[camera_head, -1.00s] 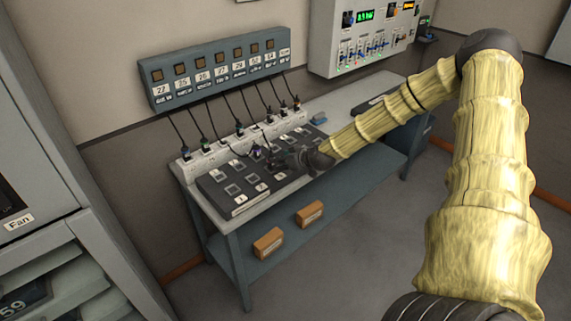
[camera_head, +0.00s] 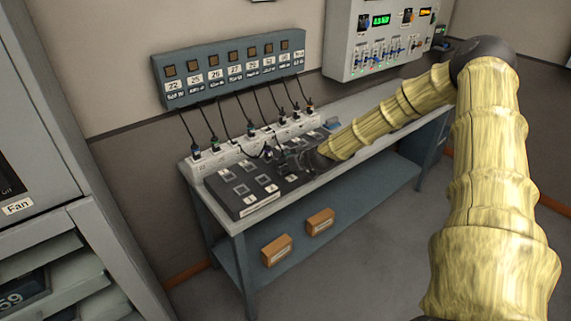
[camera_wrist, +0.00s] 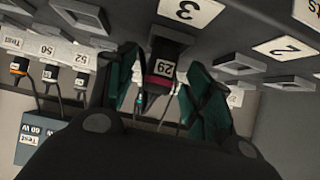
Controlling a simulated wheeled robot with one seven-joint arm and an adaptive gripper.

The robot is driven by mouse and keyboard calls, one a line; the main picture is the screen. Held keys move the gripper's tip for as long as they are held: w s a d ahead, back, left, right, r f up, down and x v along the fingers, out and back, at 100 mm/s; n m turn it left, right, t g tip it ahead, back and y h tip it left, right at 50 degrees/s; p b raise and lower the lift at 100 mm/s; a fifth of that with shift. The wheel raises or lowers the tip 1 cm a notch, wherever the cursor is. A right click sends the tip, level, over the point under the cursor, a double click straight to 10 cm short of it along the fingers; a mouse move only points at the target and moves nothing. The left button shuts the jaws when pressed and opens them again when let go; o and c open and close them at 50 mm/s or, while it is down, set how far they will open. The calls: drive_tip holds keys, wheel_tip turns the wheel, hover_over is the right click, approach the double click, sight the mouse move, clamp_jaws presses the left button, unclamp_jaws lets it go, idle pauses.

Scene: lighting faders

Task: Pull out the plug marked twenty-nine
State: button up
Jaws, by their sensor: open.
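The plug marked 29 (camera_wrist: 164,69) shows in the wrist view as a dark body with a maroon band and a white label. It is between the two teal fingers of my gripper (camera_wrist: 160,84), with a visible gap on the right side. The left finger is close to it; I cannot tell whether they touch. The plug's far end meets the dark socket panel (camera_wrist: 228,28), and how deep it sits is hidden.
A white outlet strip (camera_head: 225,158) with several plugs and hanging cables runs behind the panel. Above it is a wall box (camera_head: 215,82) with number labels. A fader cabinet (camera_head: 385,45) hangs at the right. Two brown boxes (camera_head: 276,250) (camera_head: 320,222) sit below.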

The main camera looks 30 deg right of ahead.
drive_tip(key=c, duration=1.1)
drive_tip(key=shift+r, duration=0.2)
drive_tip(key=shift+r+p, duration=1.6)
drive_tip(key=shift+r, duration=0.6)
drive_tip(key=shift+r, duration=0.15)
